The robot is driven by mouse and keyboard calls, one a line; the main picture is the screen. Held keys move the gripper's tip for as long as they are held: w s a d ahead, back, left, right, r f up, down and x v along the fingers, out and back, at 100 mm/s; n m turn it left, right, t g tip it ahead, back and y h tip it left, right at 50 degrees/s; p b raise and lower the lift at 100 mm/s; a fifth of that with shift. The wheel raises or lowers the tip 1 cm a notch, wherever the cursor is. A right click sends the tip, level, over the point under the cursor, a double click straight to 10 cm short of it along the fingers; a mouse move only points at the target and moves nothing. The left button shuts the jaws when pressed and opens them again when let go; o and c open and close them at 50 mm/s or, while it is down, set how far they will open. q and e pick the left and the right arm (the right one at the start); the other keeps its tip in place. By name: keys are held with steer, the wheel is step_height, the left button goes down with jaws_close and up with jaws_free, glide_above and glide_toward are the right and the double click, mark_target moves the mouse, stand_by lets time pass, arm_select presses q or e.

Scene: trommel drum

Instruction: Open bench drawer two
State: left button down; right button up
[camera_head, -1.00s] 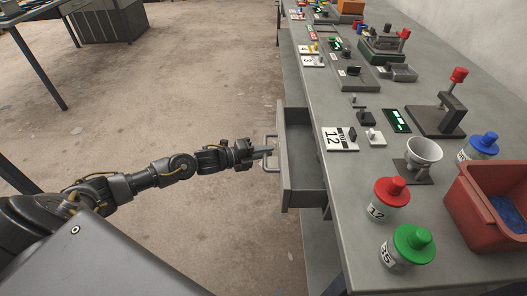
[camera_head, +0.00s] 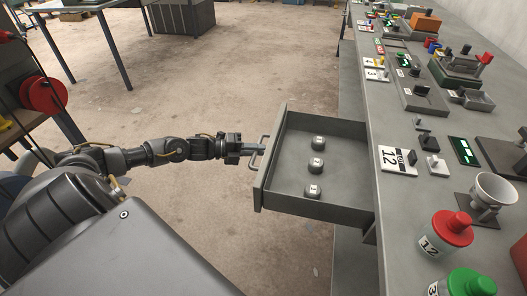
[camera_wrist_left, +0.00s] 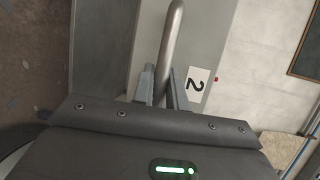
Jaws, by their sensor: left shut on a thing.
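The bench drawer (camera_head: 325,205) stands well out from the grey bench, and three small dark labelled pieces (camera_head: 316,166) lie in a row inside it. In the left wrist view its front carries a label with the number 2 (camera_wrist_left: 196,84). My left gripper (camera_head: 254,149) is shut on the drawer's bar handle (camera_head: 262,146). In the left wrist view the handle (camera_wrist_left: 172,45) runs between the two fingers (camera_wrist_left: 162,88). My right gripper is not in view.
The bench top (camera_head: 405,205) holds a card marked 12 (camera_head: 398,160), a white cup (camera_head: 492,190), a red-lidded jar (camera_head: 446,232) and a green-lidded jar (camera_head: 468,284). Open floor (camera_head: 240,80) lies left of the bench. A red reel (camera_head: 43,95) stands at the left.

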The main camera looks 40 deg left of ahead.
arm_select(q)
steer(key=shift+a+f, duration=0.1)
steer(key=c, duration=1.4)
jaws_free()
steer(key=p+v, duration=0.1)
steer(key=v, duration=1)
steer(key=shift+p, duration=0.35)
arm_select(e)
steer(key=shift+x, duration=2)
